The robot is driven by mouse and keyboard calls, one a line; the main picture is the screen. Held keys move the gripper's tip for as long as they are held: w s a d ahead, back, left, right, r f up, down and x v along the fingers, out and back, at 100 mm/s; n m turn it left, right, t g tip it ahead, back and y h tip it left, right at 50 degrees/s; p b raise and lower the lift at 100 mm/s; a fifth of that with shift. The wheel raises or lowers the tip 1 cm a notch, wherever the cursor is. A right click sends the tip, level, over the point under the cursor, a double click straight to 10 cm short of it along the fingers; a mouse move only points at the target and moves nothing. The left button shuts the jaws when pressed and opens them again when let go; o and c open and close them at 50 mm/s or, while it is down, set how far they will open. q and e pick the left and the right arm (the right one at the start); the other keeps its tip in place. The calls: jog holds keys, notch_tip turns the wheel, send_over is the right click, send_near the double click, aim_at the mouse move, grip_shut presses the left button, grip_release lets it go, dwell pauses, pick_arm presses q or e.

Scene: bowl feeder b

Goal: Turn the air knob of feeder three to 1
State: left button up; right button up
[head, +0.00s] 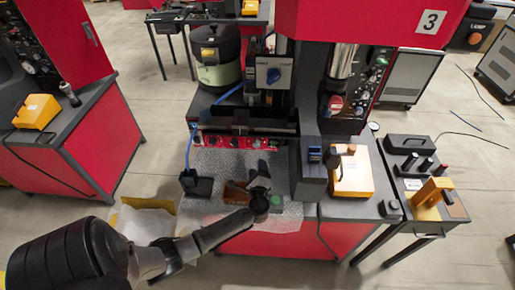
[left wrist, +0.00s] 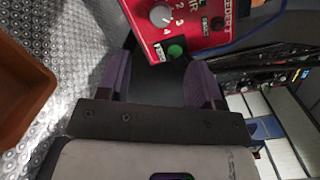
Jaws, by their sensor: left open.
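Feeder three, red with a "3" sign (head: 431,22), stands at the center right of the head view. A red control panel (head: 238,142) with several small knobs runs along its front. In the left wrist view, the red panel (left wrist: 215,14) shows a grey dial knob (left wrist: 162,15) with numbers around it, including 2, 3 and 4, and a green button (left wrist: 175,50).
A brown tray (head: 236,192) lies left of my left gripper on the textured metal plate (head: 212,163). A black stand (head: 196,186) with a blue hose is further left. A yellow box (head: 352,176) stands to the right. A blue hose passes near the panel.

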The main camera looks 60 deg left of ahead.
aim_at(257, 145)
pick_arm(q)
jog(key=x, duration=1.1)
jog(key=c, duration=0.9)
jog(key=n+b, duration=0.3)
jog(key=shift+f, duration=0.2)
jog(key=n+h+b, duration=0.1)
jog(key=n+b, duration=0.4)
jog(key=shift+r+n, duration=0.1)
jog(key=shift+n, duration=0.2)
jog(key=n+b, duration=0.2)
jog(key=n, duration=0.2)
jog(key=shift+r+b, duration=0.1)
jog(key=shift+b, duration=0.25)
jog(key=shift+r+n+t+h+b, duration=0.1)
jog(key=shift+n+t+h+b, duration=0.3)
jog(key=shift+n, duration=0.6)
jog(key=shift+n+b, duration=0.45)
jog(key=shift+n, duration=0.65)
jog(key=shift+r, duration=0.1)
